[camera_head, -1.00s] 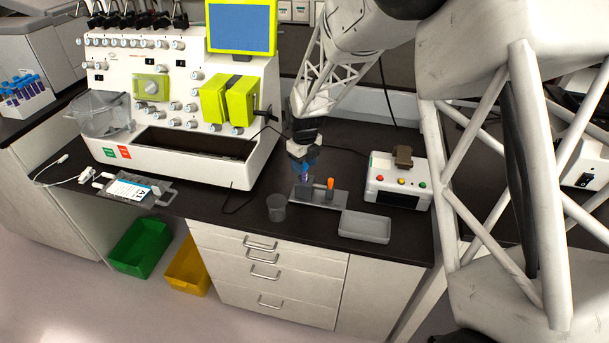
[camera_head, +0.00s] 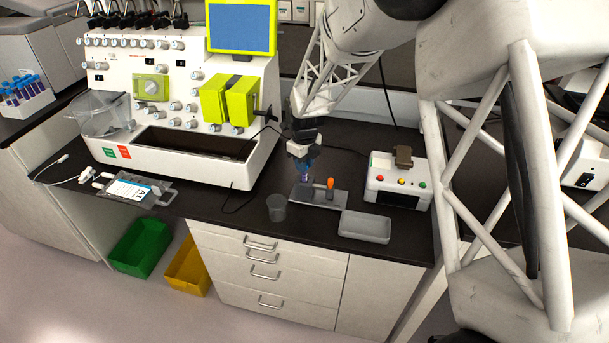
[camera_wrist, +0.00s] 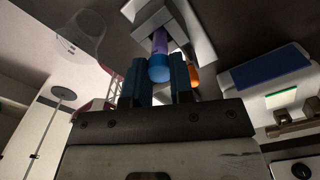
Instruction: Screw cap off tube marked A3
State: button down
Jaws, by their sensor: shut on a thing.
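A tube (camera_wrist: 160,42) with a purple body and a blue cap (camera_wrist: 159,70) shows in the wrist view. The tube stands at the metal holder (camera_head: 336,200), and in the head view its purple part (camera_head: 305,178) shows just under my fingers. My gripper (camera_wrist: 160,78) is shut on the blue cap, one dark blue finger on each side of it. In the head view my gripper (camera_head: 303,167) is above the left part of the holder. I cannot read any marking on the tube.
An orange upright piece (camera_head: 330,184) stands on the holder close right of my gripper. A clear cup (camera_head: 276,208) and a grey tray (camera_head: 364,227) are in front. A white box with buttons (camera_head: 398,182) is right; the large processor (camera_head: 175,150) is left.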

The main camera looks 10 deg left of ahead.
jog(key=n, duration=0.4)
jog(key=shift+n, duration=0.8)
jog(key=n, duration=0.3)
jog(key=shift+n, duration=1.7)
jog(key=shift+n, duration=1.1)
jog(key=n, duration=0.4)
